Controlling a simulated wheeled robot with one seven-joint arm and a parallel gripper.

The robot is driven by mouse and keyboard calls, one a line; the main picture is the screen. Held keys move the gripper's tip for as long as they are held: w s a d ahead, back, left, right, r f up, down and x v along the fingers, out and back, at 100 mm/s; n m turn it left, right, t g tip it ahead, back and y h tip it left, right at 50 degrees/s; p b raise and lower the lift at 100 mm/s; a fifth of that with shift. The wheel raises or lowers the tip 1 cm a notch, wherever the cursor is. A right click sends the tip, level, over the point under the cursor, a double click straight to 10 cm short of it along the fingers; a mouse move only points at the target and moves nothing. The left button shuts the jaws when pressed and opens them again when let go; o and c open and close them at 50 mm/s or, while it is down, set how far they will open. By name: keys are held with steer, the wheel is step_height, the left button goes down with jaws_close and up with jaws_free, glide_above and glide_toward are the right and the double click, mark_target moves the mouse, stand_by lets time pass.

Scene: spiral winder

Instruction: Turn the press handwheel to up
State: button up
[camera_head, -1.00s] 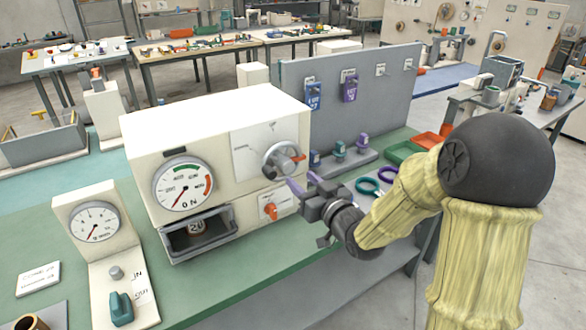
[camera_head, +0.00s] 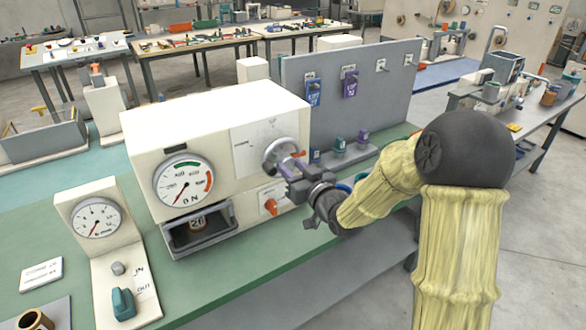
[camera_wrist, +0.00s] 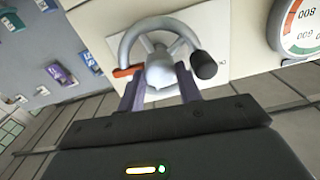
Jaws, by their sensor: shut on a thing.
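The press handwheel (camera_head: 281,155) is a grey spoked wheel on the front of the cream press (camera_head: 215,125). In the wrist view the handwheel (camera_wrist: 150,55) has a pale hub, an orange mark on the left of its rim and a dark knob at the right. My gripper (camera_head: 291,164) reaches it from the lower right. In the wrist view the two purple fingers of my gripper (camera_wrist: 160,88) stand either side of the hub and lower spoke, shut on the wheel. The wheel's label plate (camera_head: 255,142) is partly hidden and its lettering is too small to read.
The press has a round dial (camera_head: 183,187), an open bay (camera_head: 198,230) and an orange switch (camera_head: 270,206). A smaller gauge unit (camera_head: 95,220) stands to its left. A grey panel with hanging tags (camera_head: 350,95) stands behind on the right.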

steer(key=shift+f+n+b, duration=0.15)
steer(key=shift+n+b, duration=0.15)
steer(key=shift+b, duration=0.2)
steer(key=n+b, duration=0.2)
steer(key=b, duration=0.1)
steer(key=shift+f+b, duration=0.15)
steer(key=shift+b, duration=0.15)
steer(key=n+b, duration=0.3)
steer(key=shift+b, duration=0.35)
steer(key=n+b, duration=0.6)
steer(key=b, duration=0.2)
steer(key=n+b, duration=0.4)
steer(key=b, duration=0.1)
steer(key=shift+n, duration=0.4)
steer(key=shift+r+n+b, duration=0.2)
steer(key=shift+n+b, duration=0.9)
steer(key=shift+n, duration=0.2)
